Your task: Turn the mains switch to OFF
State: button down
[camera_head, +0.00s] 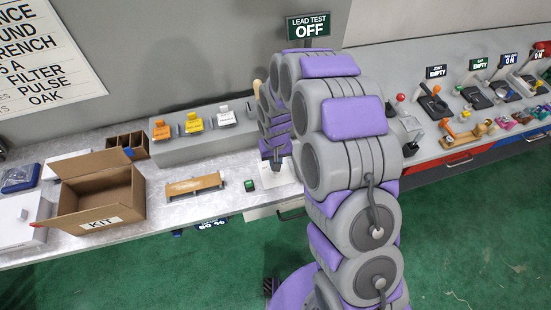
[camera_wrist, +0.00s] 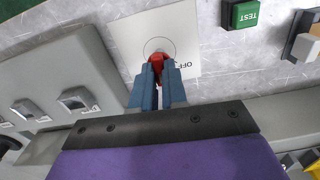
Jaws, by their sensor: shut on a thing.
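My gripper (camera_wrist: 157,70) has its blue fingers shut on a red handle (camera_wrist: 155,59), which appears to be the mains switch. The handle stands over a circle on a white plate (camera_wrist: 188,24) lettered OFF, partly covered by the fingers. The handle's exact angle is hard to tell. In the head view, my gripper (camera_head: 277,165) points down at the same white plate (camera_head: 271,180) on the bench, and the red handle is not visible there.
A green TEST button (camera_wrist: 243,14) is beside the plate. A wooden rack (camera_head: 194,186) and an open KIT carton (camera_head: 100,195) are to the left. A sign (camera_head: 308,26) reads LEAD TEST OFF. Several levers stand on the right-hand bench (camera_head: 430,150).

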jog(key=n+p, duration=0.1)
jog(key=n, duration=0.4)
jog(key=shift+s+n+p, duration=0.15)
jog(key=shift+n+p, duration=0.15)
jog(key=shift+p, duration=0.05)
jog(key=shift+n+p, duration=0.55)
jog(key=shift+n, duration=1.55)
jog(key=c, duration=1.2)
grip_release()
jog(key=shift+o, duration=0.2)
jog(key=shift+r, duration=0.1)
jog(key=shift+r, duration=0.3)
notch_tip(320, 180, up, 16)
jog(key=shift+r, duration=0.25)
